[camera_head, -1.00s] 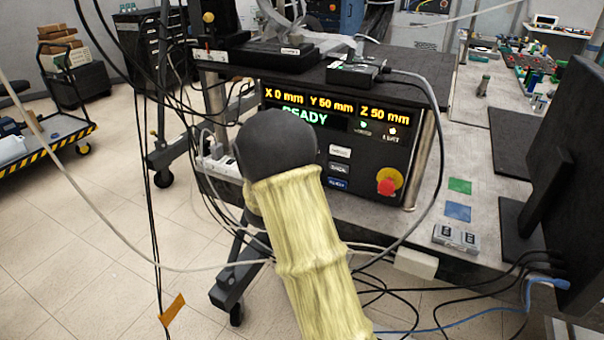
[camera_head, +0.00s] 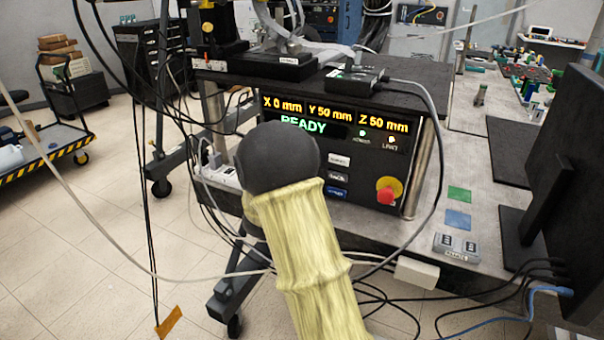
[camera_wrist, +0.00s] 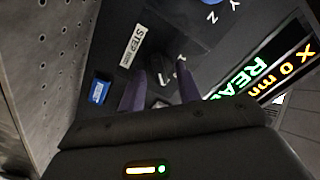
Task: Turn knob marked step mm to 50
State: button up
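The step mm knob (camera_wrist: 158,72) is a small dark knob on the control panel, beside the white STEP label (camera_wrist: 132,46) in the wrist view. My gripper (camera_wrist: 160,70) has its two dark purple fingers apart, one on each side of this knob. I cannot tell whether they touch it. Its pointer and scale numbers are too dark and small to read. In the head view my arm's dark rounded end hides the knob and my gripper. The display (camera_head: 335,118) reads X 0 mm, Y 50 mm, Z 50 mm and READY.
A second knob (camera_wrist: 211,4) with Y and Z marks is at the wrist view's top. A blue button (camera_wrist: 98,92) is left of my fingers. A red emergency stop (camera_head: 386,194) is at the panel's right. Loose cables (camera_head: 390,290) hang below the table.

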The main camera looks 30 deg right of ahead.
jog(key=v, duration=1.7)
jog(key=shift+a+f, duration=0.1)
jog(key=shift+a, duration=0.05)
